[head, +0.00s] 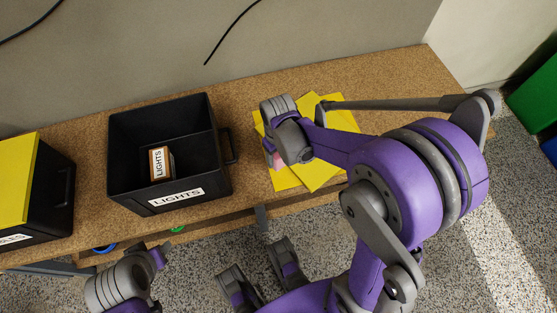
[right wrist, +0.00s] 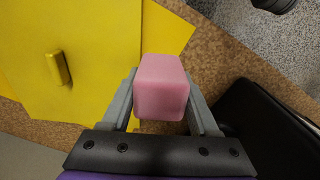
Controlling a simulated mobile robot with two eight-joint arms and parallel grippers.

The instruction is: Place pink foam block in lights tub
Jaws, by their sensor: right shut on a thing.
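The pink foam block (right wrist: 162,87) is between the two fingers of my right gripper (right wrist: 162,95), which is shut on it. In the head view only a sliver of the pink block (head: 276,160) shows beside my right gripper (head: 271,150), over the left edge of the yellow sheets. The lights tub (head: 177,196) is an open black box with a white LIGHTS label, left of that gripper. A small brown box with a LIGHTS label (head: 160,163) is inside it.
Yellow sheets (head: 326,176) lie on the cork-brown bench (head: 385,85); a yellow handle-like piece (right wrist: 57,68) shows on one. The lights tub's side handle (head: 230,146) faces my right gripper. A second black tub (head: 55,205) with a yellow panel (head: 17,180) is at the far left.

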